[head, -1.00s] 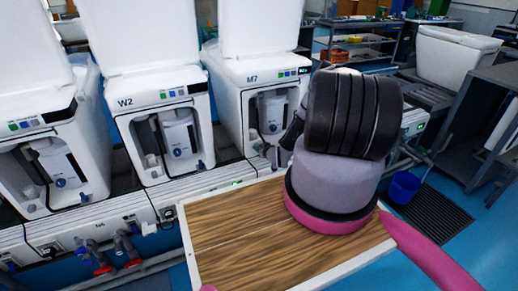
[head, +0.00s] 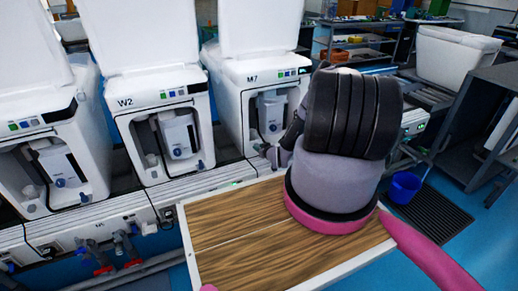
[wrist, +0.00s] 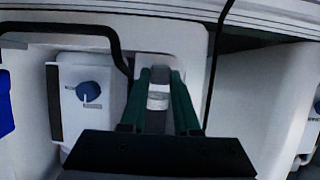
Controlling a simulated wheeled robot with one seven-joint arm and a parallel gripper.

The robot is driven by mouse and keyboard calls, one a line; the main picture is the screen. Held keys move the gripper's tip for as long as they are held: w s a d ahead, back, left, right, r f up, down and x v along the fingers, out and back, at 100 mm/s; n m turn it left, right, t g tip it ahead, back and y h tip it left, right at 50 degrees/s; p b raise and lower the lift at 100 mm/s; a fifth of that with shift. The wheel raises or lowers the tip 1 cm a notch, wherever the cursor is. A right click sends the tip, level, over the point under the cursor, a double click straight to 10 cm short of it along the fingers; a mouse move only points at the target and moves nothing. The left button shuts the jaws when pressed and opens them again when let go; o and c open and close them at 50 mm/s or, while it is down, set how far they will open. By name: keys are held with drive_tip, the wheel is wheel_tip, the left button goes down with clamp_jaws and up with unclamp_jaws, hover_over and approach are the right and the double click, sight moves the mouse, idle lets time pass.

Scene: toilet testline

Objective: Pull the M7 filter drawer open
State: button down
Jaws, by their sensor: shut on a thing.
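The white M7 unit (head: 232,82) stands at the centre back in the head view, with an open front bay holding a grey-white module (head: 270,112). My gripper (head: 273,156) is at the lower front of this unit, partly hidden by my arm. In the wrist view my gripper (wrist: 158,75) has its two green fingers closed on a pale handle-like piece (wrist: 158,98) of the filter drawer. A white module with a blue knob (wrist: 88,92) shows left of the fingers. The drawer's outline is not clear, so I cannot tell how far out it is.
The W2 unit (head: 160,125) and another similar unit (head: 50,150) stand to the left. A dark curved tube (wrist: 115,40) runs close to the fingers' left. A blue bucket (head: 403,187) and a grey bench (head: 490,125) are at the right.

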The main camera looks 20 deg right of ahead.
drive_tip(key=s, duration=0.9)
drive_tip(key=shift+d, duration=0.2)
drive_tip(key=shift+s, duration=0.1)
drive_tip(key=c, duration=0.6)
unclamp_jaws()
drive_tip(key=shift+c, duration=0.2)
drive_tip(key=v, duration=1)
drive_tip(key=shift+s+r, duration=0.25)
drive_tip(key=shift+s, duration=0.1)
